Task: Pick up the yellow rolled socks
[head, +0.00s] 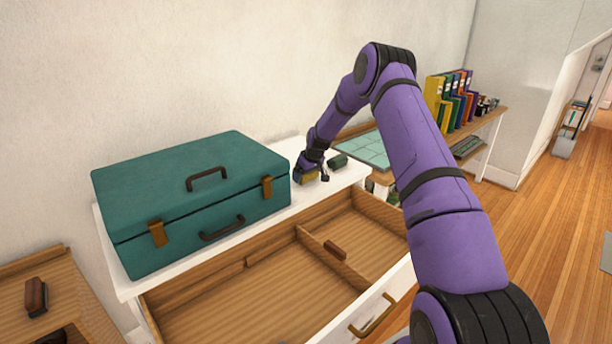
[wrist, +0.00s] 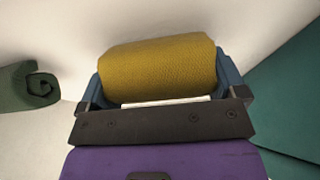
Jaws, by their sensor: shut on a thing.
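The yellow rolled socks (wrist: 160,68) sit between the two fingers of my gripper (wrist: 162,85) in the wrist view. The fingers press on both ends of the roll, so the gripper is shut on it. In the head view my gripper (head: 312,174) is low over the white dresser top, right of the teal suitcase. Only a small yellow patch of the socks (head: 310,177) shows there. I cannot tell whether the roll touches the dresser top.
A dark green roll (wrist: 30,87) lies close by on the white top, and also shows in the head view (head: 338,161). The teal suitcase (head: 190,200) stands left of my gripper. An open drawer (head: 270,290) is in front, with a small brown object (head: 335,250) inside.

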